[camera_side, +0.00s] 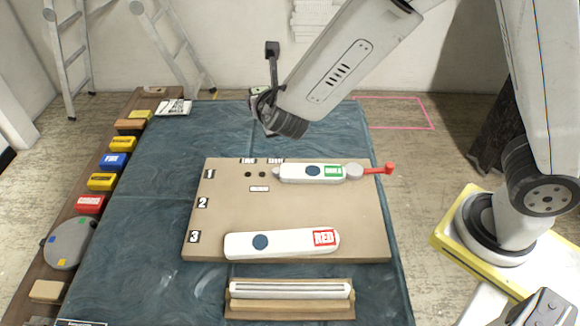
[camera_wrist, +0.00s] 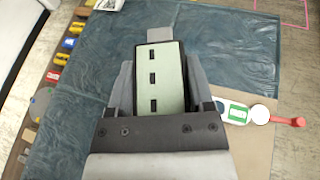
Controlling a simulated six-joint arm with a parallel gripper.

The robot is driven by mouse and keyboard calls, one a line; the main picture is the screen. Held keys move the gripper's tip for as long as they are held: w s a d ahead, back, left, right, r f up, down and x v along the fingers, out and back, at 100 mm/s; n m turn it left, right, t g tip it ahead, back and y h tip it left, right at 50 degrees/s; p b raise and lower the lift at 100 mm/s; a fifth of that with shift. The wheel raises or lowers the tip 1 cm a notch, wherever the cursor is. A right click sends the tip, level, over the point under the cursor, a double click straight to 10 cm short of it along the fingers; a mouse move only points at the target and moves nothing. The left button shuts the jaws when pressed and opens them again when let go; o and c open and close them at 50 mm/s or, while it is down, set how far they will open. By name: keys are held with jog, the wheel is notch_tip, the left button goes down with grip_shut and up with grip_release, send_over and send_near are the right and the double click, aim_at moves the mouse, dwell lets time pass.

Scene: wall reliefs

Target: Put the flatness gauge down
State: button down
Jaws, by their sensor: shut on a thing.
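My gripper (camera_wrist: 158,85) is shut on a pale green block with three dark slots, which I take to be the flatness gauge (camera_wrist: 165,65). The block stands between the two grey fingers in the wrist view, with a grey tab at its far end. In the side view my gripper (camera_side: 262,108) is above the far part of the blue-green cloth (camera_side: 160,200), beyond the brown board (camera_side: 212,222). There the gauge is mostly hidden by the gripper. The gap between it and the cloth cannot be judged.
The board carries a white green-labelled device (camera_side: 310,173) with a red handle (camera_side: 378,169) in row 1 and a white RED-labelled bar (camera_side: 282,243) in row 3. A wooden holder (camera_side: 290,312) stands in front. Coloured blocks (camera_side: 111,161) line the left edge. Cloth left of the board is clear.

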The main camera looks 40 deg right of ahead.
jog(key=s+d+r+n+y, duration=0.1)
jog(key=d+r, duration=0.3)
jog(key=d, duration=0.5)
jog(key=shift+s+d+r+n+t+y, duration=0.15)
jog(key=shift+s+r+n+t+y, duration=0.2)
jog(key=shift+y, duration=0.25)
dwell(0.6)
jog(key=shift+d+f, duration=0.1)
